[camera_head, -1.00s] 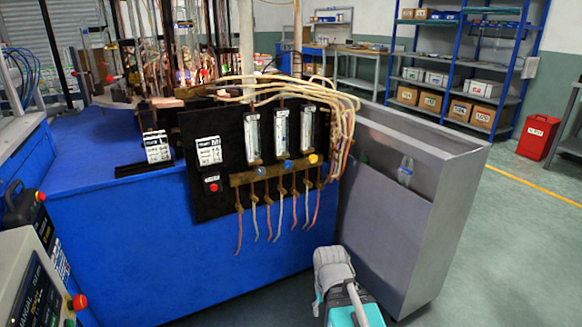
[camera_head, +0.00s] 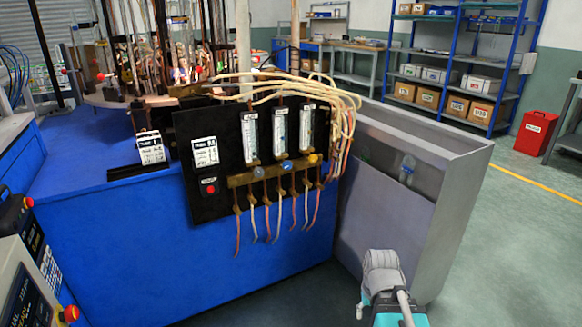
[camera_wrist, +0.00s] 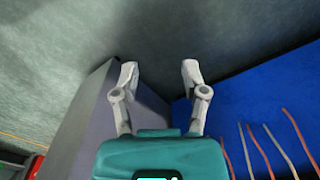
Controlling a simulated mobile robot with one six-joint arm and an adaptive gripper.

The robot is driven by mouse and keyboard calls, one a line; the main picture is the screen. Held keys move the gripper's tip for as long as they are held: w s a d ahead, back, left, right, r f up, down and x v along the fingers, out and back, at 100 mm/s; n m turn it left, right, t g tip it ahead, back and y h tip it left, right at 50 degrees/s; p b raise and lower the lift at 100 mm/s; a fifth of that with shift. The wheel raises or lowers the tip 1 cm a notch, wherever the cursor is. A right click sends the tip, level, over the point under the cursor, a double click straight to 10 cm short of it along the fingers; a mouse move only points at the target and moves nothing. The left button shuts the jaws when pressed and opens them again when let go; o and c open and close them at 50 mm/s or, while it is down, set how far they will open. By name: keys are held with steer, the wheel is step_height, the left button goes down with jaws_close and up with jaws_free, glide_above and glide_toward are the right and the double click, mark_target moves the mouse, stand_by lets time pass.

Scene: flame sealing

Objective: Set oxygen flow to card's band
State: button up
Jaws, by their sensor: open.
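A black panel (camera_head: 190,195) on the front of the blue cabinet holds three clear flow tubes, left (camera_head: 250,137), middle (camera_head: 280,132) and right (camera_head: 306,126). Below them on a brass bar are a grey knob (camera_head: 259,172), a blue knob (camera_head: 286,165) and a yellow knob (camera_head: 313,159). My gripper (camera_wrist: 159,78) is open and empty, apart from the knobs. The head view shows part of my teal and grey arm at bottom right.
Red and pale hoses (camera_head: 294,212) hang under the brass bar. Beige hoses (camera_head: 335,100) arch over the panel. A control console (camera_head: 30,285) is at lower left. Floor is open at right.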

steer(key=shift+d, duration=0.25)
steer(key=o, duration=0.4)
steer(key=shift+w+d, duration=0.1)
steer(key=shift+w, duration=0.05)
steer(key=w+d+r+m+t+h+p, duration=0.1)
steer(key=w+d+r+m+t+h, duration=0.15)
steer(key=w, duration=0.45)
steer(key=w+d+r+m+t+h, duration=0.1)
steer(key=w+d+r+t+h, duration=0.2)
steer(key=w, duration=0.4)
steer(key=w+a+r+t, duration=0.3)
steer(key=w+r+t, duration=0.45)
steer(key=w, duration=0.25)
steer(key=w+a+r+n+t+y+p, duration=0.25)
steer(key=w+a+r+t+y, duration=0.2)
steer(key=a+r, duration=0.3)
steer(key=w+a+r+n+g+y, duration=0.1)
steer(key=a+n+g+y, duration=0.1)
steer(key=a+n+y, duration=0.5)
steer(key=a+y, duration=0.3)
steer(key=a, duration=0.3)
steer(key=shift+w+a+r+n+y, duration=0.2)
steer(key=shift+w+a+n+y, duration=0.1)
steer(key=shift+a+y, duration=0.1)
